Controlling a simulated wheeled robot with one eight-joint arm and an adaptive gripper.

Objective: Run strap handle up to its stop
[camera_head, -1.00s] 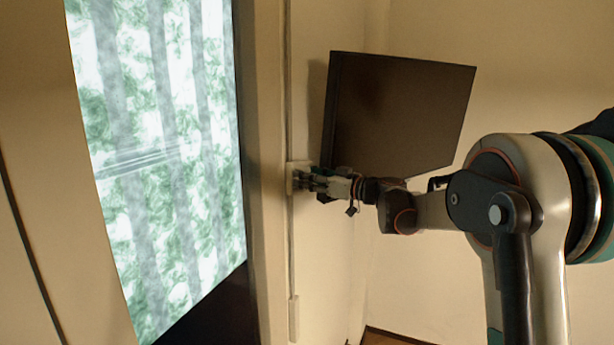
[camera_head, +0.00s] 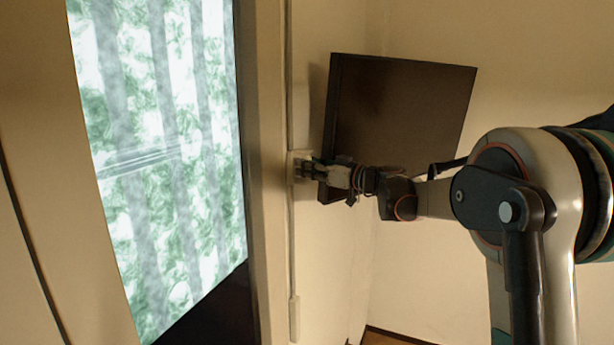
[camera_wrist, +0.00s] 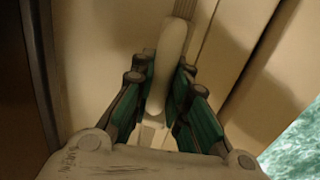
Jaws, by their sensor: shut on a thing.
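The strap handle is a pale, rounded bar (camera_wrist: 172,50) in the wrist view, standing between my two fingers. My gripper (camera_head: 310,170) is shut on it, with one dark green-and-black finger on each side. In the head view the pale handle (camera_head: 297,158) sits on a thin vertical rail (camera_head: 291,235) on the cream wall, and my fingers partly hide it. In the wrist view a ribbed strip (camera_wrist: 186,8) runs on beyond the bar's far end. I cannot make out a stop.
A dark flat panel (camera_head: 400,115) stands out from the wall just behind and right of my gripper. A pale block (camera_head: 294,318) sits low on the rail. A window with a green view (camera_head: 160,170) lies left, beyond its frame (camera_head: 262,190).

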